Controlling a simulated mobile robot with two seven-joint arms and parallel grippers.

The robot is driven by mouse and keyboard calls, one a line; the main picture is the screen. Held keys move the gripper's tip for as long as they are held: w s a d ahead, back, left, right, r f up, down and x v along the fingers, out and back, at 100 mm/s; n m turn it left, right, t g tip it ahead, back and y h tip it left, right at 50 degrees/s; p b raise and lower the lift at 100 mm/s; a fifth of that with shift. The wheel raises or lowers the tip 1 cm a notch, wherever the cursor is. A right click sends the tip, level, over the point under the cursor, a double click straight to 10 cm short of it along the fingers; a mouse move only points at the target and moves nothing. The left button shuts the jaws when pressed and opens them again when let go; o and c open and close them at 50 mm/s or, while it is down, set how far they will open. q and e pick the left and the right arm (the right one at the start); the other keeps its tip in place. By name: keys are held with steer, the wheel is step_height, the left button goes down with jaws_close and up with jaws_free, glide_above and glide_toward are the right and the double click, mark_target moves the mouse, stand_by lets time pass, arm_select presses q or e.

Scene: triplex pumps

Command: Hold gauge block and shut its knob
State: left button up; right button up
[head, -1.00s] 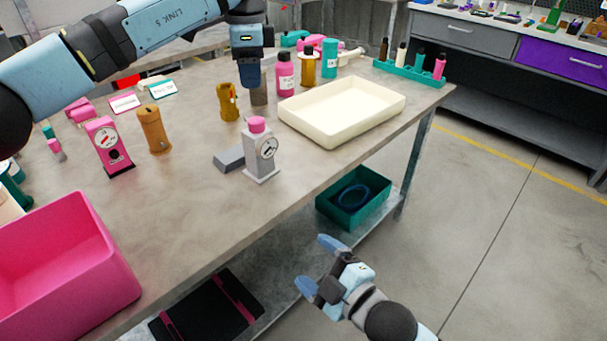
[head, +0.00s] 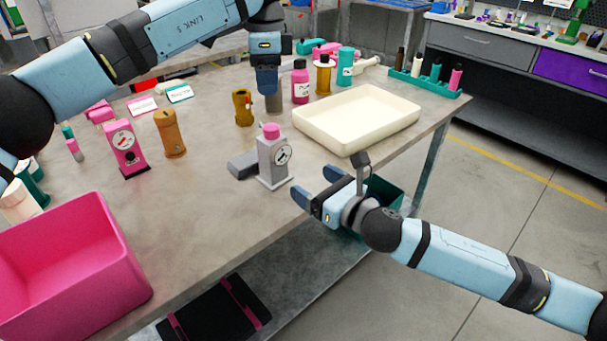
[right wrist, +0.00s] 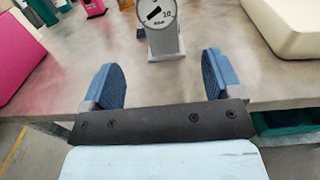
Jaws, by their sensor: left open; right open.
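The gauge block (head: 273,160) is a grey upright block with a white dial on its face and a pink knob (head: 271,131) on top. It stands on the table near the front edge. In the right wrist view the gauge block (right wrist: 161,28) is ahead, between and beyond the fingers; its knob is out of frame. My right gripper (head: 315,184) is open and empty, just in front and to the right of the block, apart from it; its fingers show in the right wrist view (right wrist: 165,80). My left gripper (head: 268,82) is above the table behind the block; its fingertips are hard to make out.
A grey flat block (head: 243,165) lies beside the gauge block. A cream tray (head: 357,141) stands to its right. A pink gauge block (head: 126,150), a brown cylinder (head: 169,135) and a pink bin (head: 120,245) are to the left. Bottles stand behind.

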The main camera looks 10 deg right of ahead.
mark_target(274, 156)
steer(key=x, duration=1.3)
steer(key=shift+w+a, duration=0.1)
steer(key=shift+w, duration=0.05)
